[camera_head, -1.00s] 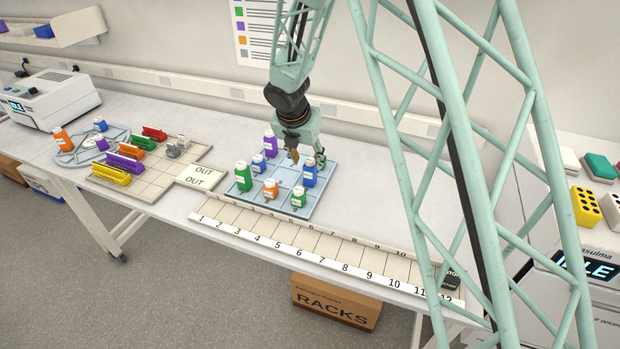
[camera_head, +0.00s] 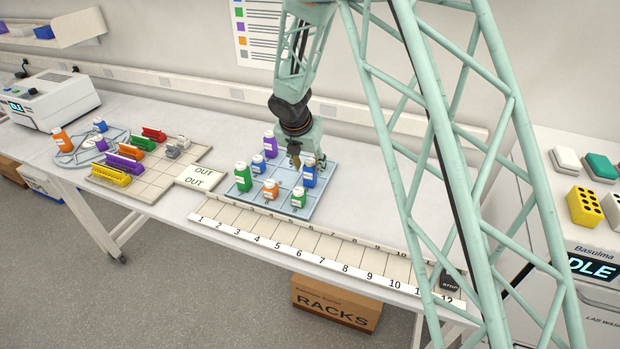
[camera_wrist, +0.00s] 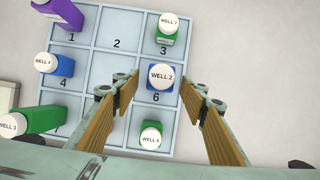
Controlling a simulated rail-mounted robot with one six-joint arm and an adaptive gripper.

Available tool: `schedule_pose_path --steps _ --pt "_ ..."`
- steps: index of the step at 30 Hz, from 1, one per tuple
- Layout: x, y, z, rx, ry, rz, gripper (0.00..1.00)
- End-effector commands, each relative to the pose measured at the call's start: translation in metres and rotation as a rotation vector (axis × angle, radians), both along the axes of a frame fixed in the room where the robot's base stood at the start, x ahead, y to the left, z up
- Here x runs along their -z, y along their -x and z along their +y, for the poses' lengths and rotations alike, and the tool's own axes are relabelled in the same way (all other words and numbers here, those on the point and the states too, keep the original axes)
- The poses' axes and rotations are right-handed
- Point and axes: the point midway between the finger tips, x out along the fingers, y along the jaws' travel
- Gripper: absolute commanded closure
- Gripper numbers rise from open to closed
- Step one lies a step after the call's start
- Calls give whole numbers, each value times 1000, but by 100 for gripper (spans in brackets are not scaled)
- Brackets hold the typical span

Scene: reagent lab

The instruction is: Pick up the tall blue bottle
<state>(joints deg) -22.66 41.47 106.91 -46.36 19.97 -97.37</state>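The tall blue bottle (camera_head: 309,177) with a white cap stands upright on the right side of the blue tray (camera_head: 321,186). In the wrist view the tall blue bottle (camera_wrist: 161,91) is seen from above at the cell marked 6, its cap reading WELL 2. My gripper (camera_head: 307,160) is just above and behind it in the head view. In the wrist view my gripper (camera_wrist: 160,98) is open, with one finger on each side of the bottle and visible gaps between. The height of the fingertips against the bottle is unclear.
The tray also holds a purple bottle (camera_head: 270,146), a small blue one (camera_head: 258,162), a tall green one (camera_head: 243,178), an orange one (camera_head: 270,189) and a small green one (camera_head: 298,197). Another green bottle (camera_wrist: 167,37) stands at cell 3. The numbered strip (camera_head: 330,252) in front is mostly clear.

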Motion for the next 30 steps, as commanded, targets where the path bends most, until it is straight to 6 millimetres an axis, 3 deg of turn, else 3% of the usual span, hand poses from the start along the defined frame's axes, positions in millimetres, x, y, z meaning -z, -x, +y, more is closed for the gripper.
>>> schedule_pose_path --steps 12,30 --pt "32 -13 -5 1 0 -1 60" --pt "34 -14 -5 1 0 -1 60"
